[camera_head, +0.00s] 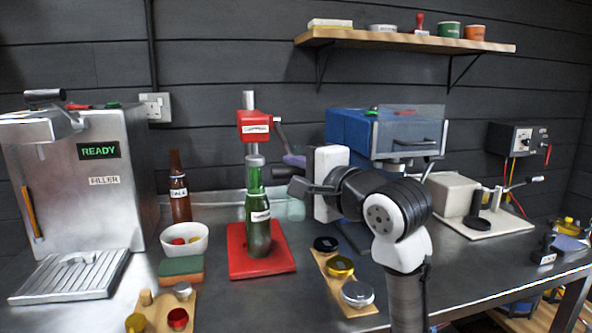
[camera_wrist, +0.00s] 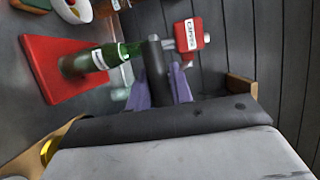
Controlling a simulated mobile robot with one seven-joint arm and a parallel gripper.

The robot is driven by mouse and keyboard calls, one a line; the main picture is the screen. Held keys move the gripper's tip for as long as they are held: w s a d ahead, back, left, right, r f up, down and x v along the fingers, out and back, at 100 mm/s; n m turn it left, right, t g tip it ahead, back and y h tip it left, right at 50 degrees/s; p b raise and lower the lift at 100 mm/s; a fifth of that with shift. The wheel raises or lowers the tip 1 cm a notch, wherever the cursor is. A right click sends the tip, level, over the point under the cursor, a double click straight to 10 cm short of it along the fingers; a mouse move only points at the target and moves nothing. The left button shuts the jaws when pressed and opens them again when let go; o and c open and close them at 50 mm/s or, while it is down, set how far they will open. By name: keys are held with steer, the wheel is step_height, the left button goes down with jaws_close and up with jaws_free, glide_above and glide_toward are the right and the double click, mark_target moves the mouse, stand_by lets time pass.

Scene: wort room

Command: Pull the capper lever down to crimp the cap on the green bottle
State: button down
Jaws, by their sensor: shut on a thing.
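The green bottle (camera_head: 258,232) stands upright on the red base (camera_head: 240,266) of the capper, its top under the grey bell (camera_head: 256,161); I cannot make out the cap. The bottle also shows in the wrist view (camera_wrist: 80,64). The red capper head (camera_head: 252,124) is above, on a metal post. The capper lever (camera_head: 281,136) slants down and right from the head. My gripper (camera_wrist: 162,88) is shut on the lever's dark grip (camera_wrist: 155,62), with purple fingers on both sides. In the head view my gripper (camera_head: 292,161) is right of the bottle neck.
A brown bottle (camera_head: 180,188), a white bowl (camera_head: 185,240) and a sponge (camera_head: 181,270) stand left of the capper. A wooden strip with several lids (camera_head: 340,266) lies to the right, near my arm. A blue machine (camera_head: 347,130) stands behind my arm.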

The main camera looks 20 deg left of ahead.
step_height(320, 180, up, 11)
steer(key=p, duration=0.9)
steer(key=shift+d+f+p, duration=0.15)
steer(key=shift+p, duration=0.25)
steer(key=w+a+r+h+p, duration=0.1)
steer(key=w+a+r+p, duration=0.1)
steer(key=r+p, duration=0.8)
steer(key=shift+w+a+m+p, duration=0.15)
steer(key=shift+w+m+p, duration=0.2)
steer(key=shift+w, duration=0.5)
steer(key=c, duration=1.3)
jaws_free()
steer(key=shift+w, duration=0.1)
steer(key=shift+f, duration=0.15)
